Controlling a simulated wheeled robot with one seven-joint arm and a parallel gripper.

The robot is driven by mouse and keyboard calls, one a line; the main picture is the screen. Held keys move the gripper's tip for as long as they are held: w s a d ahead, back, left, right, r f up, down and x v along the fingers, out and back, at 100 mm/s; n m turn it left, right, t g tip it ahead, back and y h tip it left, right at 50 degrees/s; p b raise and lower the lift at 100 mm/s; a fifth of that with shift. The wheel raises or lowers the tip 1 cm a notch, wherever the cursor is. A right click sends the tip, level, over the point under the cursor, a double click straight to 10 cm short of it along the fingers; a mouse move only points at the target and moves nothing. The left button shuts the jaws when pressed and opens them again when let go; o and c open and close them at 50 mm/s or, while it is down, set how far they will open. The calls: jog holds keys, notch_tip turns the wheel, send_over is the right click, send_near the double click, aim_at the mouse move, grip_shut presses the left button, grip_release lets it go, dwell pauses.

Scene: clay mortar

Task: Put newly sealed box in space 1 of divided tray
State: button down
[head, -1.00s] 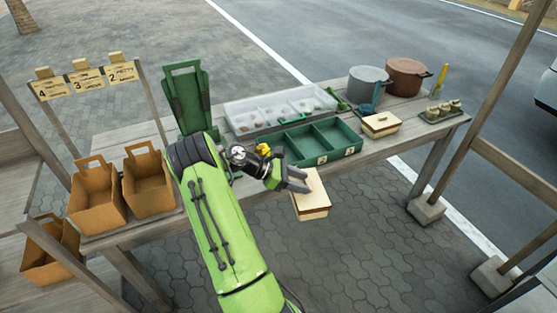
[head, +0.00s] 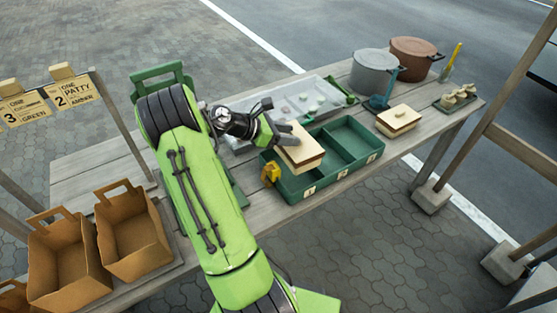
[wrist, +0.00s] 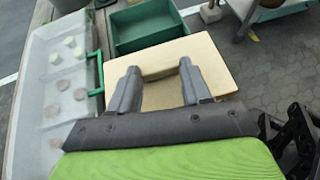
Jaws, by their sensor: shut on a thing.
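My gripper (head: 290,134) is shut on a cream box with a brown band (head: 306,156). In the wrist view the pale lid of the box (wrist: 212,62) fills the middle, with both fingers (wrist: 158,76) over it. In the head view the box is over the left compartment of the green divided tray (head: 318,188), whose front carries a tag that looks like 1. The box hides most of that compartment, and I cannot tell whether it touches the tray. The right compartment is empty; it also shows beyond the box in the wrist view (wrist: 148,28).
A similar box (head: 398,118) stands right of the tray. A clear-lidded bin (head: 310,92) is behind it. Grey (head: 370,75) and brown (head: 413,58) pots stand at the back. A yellow object (head: 270,173) is by the tray's left end. Brown bags (head: 130,235) are at left.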

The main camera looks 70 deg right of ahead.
aim_at(287, 158)
notch_tip(287, 158, down, 10)
jog(key=b, duration=0.4)
jog(key=shift+s+a, duration=0.1)
jog(key=c, duration=0.5)
grip_release()
jog(key=shift+r, duration=0.1)
jog(key=p+v, duration=0.3)
jog(key=v, duration=0.9)
jog(key=shift+p, duration=0.3)
jog(key=shift+a+r, duration=0.1)
